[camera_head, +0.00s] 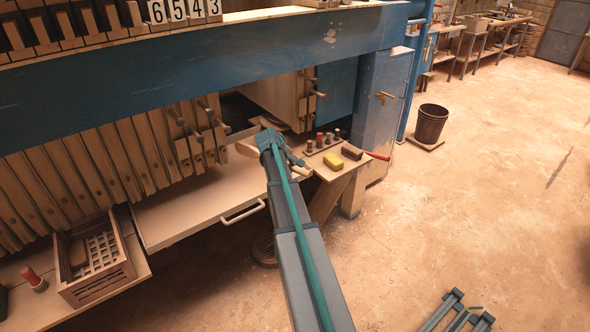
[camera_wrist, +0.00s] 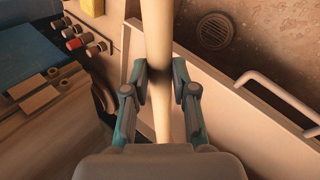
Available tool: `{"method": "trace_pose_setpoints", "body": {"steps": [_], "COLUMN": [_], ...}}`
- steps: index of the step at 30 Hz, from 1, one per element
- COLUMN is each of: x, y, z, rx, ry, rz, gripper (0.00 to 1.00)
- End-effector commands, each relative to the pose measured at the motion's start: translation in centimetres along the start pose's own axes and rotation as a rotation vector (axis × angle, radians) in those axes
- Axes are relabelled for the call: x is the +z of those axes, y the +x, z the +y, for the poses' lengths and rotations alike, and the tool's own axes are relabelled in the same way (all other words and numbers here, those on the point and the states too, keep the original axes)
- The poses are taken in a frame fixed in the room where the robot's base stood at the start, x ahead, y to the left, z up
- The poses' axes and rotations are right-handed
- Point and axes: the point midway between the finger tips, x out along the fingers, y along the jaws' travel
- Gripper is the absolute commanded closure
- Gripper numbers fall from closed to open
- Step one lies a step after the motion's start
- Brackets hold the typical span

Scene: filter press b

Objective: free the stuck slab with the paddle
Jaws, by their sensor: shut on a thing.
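My gripper (camera_wrist: 160,82) is shut around a pale wooden shaft, which I take to be the paddle (camera_wrist: 158,35). The shaft runs up and down through the wrist view, and neither end shows clearly there. In the head view my gripper (camera_head: 292,160) is at the opening between the press plates, above the pale tray, mostly hidden by my arm. A pale piece of the paddle (camera_head: 246,150) shows left of it. Wooden press plates (camera_head: 120,160) stand in a row on the left, with a gap to the plates (camera_head: 283,98) on the right. I cannot make out the stuck slab for certain.
The pale tray (camera_head: 185,212) with a handle (camera_head: 242,212) lies below the plates. A side shelf holds a yellow block (camera_head: 333,161), a dark block (camera_head: 352,152) and small knobs. A wooden crate (camera_head: 95,270) stands front left. A blue beam (camera_head: 190,75) crosses above.

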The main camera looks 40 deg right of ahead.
Motion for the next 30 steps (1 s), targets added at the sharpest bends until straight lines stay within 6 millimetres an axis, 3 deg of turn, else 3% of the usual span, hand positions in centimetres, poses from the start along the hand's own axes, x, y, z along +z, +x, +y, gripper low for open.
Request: {"method": "trace_pose_setpoints", "body": {"steps": [13,30], "x": [-4.4,-5.3], "y": [-0.5,-0.7], "z": [-0.8,-1.0], "rx": [-0.001,0.0], "ry": [-0.001,0.0], "rz": [0.001,0.001], "gripper": [1.0,1.0]}}
